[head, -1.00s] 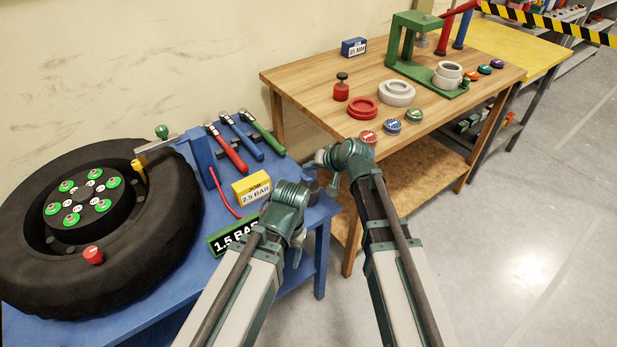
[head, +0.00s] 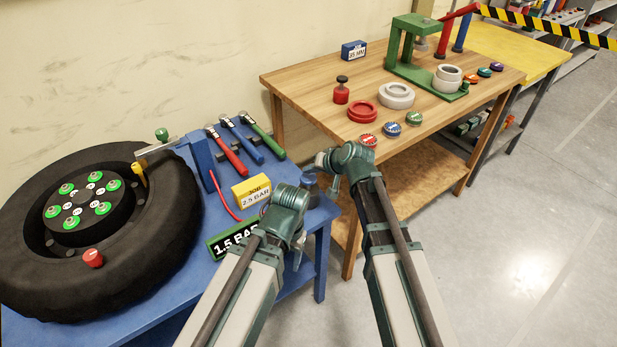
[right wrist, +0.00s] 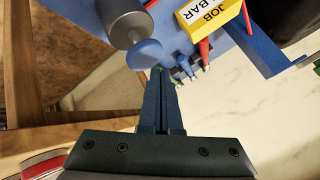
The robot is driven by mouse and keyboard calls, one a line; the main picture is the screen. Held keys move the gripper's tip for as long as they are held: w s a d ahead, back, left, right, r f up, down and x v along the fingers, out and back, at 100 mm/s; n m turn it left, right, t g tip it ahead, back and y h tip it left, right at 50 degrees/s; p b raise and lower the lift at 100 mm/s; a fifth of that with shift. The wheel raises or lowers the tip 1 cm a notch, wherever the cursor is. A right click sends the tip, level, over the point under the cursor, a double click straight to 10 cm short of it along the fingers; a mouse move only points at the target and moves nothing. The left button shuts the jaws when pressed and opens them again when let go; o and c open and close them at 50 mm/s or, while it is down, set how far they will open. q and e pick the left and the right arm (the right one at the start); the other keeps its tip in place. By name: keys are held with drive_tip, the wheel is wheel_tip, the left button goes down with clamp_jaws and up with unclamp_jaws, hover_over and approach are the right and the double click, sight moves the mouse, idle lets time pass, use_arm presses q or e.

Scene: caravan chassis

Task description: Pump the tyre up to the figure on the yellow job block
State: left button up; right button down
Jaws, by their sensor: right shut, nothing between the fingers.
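The black tyre (head: 150,265) lies flat on the blue bench, with a yellow connector (head: 139,174) at its hub edge. The yellow job block (head: 252,190) reads 2.5 BAR; it also shows in the right wrist view (right wrist: 207,14). The green-framed display (head: 232,240) reads 1.5 BAR. A grey cylinder (right wrist: 123,20) with a blue round cap (right wrist: 145,55) stands near the bench's right edge; the cap also shows in the head view (head: 310,184). My right gripper (right wrist: 160,72) is shut and empty, its tips close beside the cap.
Red, blue and green-handled tools (head: 240,140) lie at the back of the blue bench (head: 318,225). A wooden bench (head: 310,82) to the right holds a green press (head: 410,55), rings and coloured caps. A red hose (head: 222,197) lies near the job block.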

sight(309, 179)
idle(0.8)
drive_tip(key=shift+f+b, duration=0.4)
drive_tip(key=shift+b, duration=0.05)
drive_tip(key=shift+f+b, duration=1.65)
idle(1.4)
drive_tip(key=shift+r, duration=0.2)
drive_tip(key=shift+r+p, duration=1.9)
drive_tip(key=shift+p, duration=0.2)
wheel_tip(309, 179, up, 5)
drive_tip(key=p, duration=0.5)
